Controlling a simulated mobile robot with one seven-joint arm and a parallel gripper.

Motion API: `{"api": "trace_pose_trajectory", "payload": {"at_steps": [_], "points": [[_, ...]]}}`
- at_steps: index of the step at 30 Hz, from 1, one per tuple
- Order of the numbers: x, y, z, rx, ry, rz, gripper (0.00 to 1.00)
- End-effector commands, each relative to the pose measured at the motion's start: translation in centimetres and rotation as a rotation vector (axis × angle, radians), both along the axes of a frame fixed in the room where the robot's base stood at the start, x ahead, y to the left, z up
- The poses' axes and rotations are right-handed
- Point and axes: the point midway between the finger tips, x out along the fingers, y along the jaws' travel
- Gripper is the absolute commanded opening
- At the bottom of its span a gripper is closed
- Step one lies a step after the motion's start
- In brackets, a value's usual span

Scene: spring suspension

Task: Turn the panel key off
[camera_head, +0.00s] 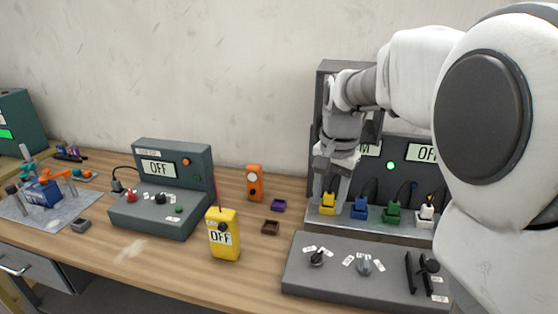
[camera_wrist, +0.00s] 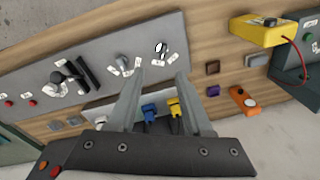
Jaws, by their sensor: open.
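The grey sloped control panel (camera_head: 338,285) lies at the front right of the bench. At its left end is a small dark turn piece with a metallic part (camera_head: 317,257), which looks like the key. White tags sit beside it, too small to read. It also shows in the wrist view (camera_wrist: 162,48), beyond the fingertips. My gripper (camera_head: 331,198) is open and empty, pointing down behind the panel near the yellow plug (camera_head: 328,203). In the wrist view, my gripper's two fingers (camera_wrist: 158,76) are spread, with the key apart from them.
A round grey knob (camera_head: 364,265) and a black bar handle (camera_head: 410,272) share the panel. Blue (camera_head: 360,208), green and white plugs stand in a row behind it. A yellow meter (camera_head: 223,238) reading OFF stands left, near small brown and purple trays.

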Motion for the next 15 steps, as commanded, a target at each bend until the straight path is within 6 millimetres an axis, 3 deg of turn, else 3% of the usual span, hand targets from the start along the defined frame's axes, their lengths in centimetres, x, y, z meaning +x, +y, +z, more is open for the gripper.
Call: {"api": "trace_pose_trajectory", "payload": {"at_steps": [1, 6, 15], "points": [[1.3, 0.1, -0.8, -0.003, 0.025, -0.031, 0.50], [4.0, 0.2, -3.0, -0.012, 0.080, -0.125, 0.50], [5.2, 0.3, -5.0, -0.018, 0.105, -0.170, 0.50]]}}
